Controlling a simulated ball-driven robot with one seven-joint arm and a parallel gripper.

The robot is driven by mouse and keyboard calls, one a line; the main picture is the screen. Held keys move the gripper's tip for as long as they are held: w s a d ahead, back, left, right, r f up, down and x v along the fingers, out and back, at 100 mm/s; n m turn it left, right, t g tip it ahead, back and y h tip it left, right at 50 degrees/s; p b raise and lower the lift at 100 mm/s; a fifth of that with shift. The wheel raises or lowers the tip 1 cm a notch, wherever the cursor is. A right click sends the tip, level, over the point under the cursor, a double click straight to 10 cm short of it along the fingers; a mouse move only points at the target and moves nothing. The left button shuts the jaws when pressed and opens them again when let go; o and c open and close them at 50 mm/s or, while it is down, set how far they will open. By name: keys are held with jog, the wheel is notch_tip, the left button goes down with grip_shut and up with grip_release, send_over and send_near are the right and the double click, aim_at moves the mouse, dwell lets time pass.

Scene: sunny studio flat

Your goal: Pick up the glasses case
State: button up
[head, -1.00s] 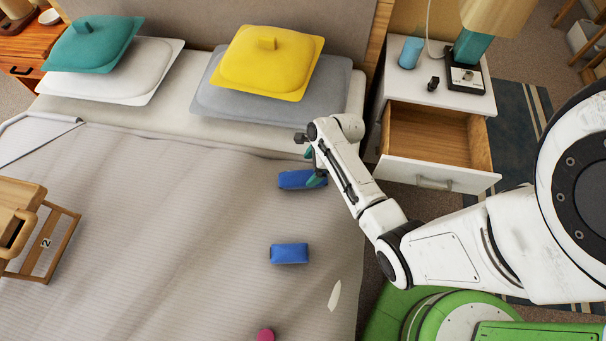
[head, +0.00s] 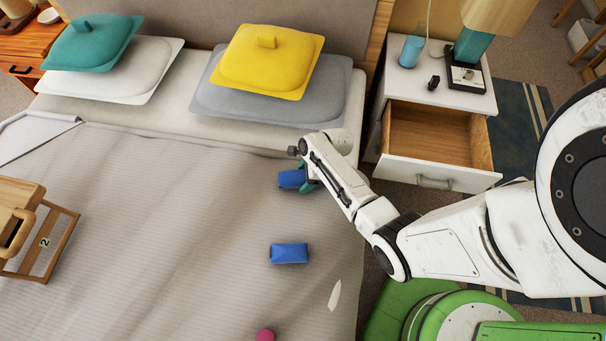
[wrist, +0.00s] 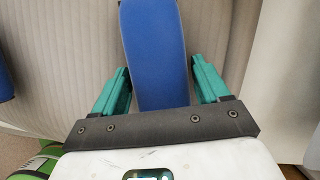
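A long blue case (head: 290,179), which I take to be the glasses case, lies on the bed's right part, below the grey pillow. My gripper (head: 304,180) is down at its right part, which the arm hides in the head view. In the wrist view the blue case (wrist: 154,45) runs lengthwise between the two teal fingers of my gripper (wrist: 158,75). The fingers are open, one on each side, with narrow gaps beside the case. A second, shorter blue block (head: 289,253) lies apart, lower on the bed; I cannot tell what it is.
A pink item (head: 265,335) and a pale flat piece (head: 335,295) lie lower on the bed. A wooden tray stand (head: 45,240) is at the left. The white nightstand (head: 420,90) has its drawer (head: 440,172) open at the right. The bed's middle is clear.

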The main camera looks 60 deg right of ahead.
jog(key=c, duration=0.7)
jog(key=shift+c, duration=0.3)
jog(key=shift+r, duration=0.15)
